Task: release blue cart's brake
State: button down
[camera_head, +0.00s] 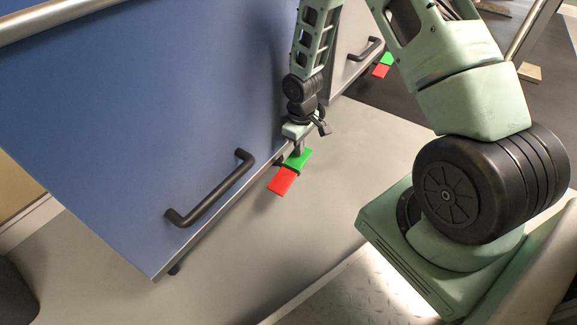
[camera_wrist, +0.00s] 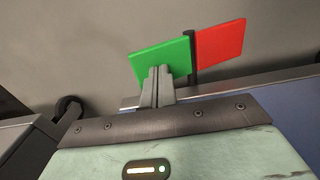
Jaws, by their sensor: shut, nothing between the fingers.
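The blue cart (camera_head: 130,120) fills the left of the head view, with a black handle (camera_head: 215,192) on its face. Its brake pedal sticks out at the lower edge, with a red half (camera_head: 282,181) and a green half (camera_head: 299,160). In the wrist view the green plate (camera_wrist: 150,58) and red plate (camera_wrist: 220,42) sit either side of a dark pivot. My gripper (camera_head: 299,150) is shut and empty, pointing down at the green half. In the wrist view its fingertips (camera_wrist: 157,75) overlap the green plate; whether they touch it I cannot tell.
A second black handle (camera_head: 366,49) and another red and green pedal (camera_head: 382,66) show further back at the right. A metal rail (camera_head: 60,15) crosses the top left. Grey floor (camera_head: 250,245) lies open in front of the cart. A dark caster (camera_wrist: 68,107) shows in the wrist view.

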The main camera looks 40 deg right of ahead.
jog(key=shift+f+b, duration=0.5)
jog(key=shift+f, duration=0.6)
dwell(0.5)
notch_tip(320, 180, up, 7)
jog(key=p, duration=0.7)
dwell(0.6)
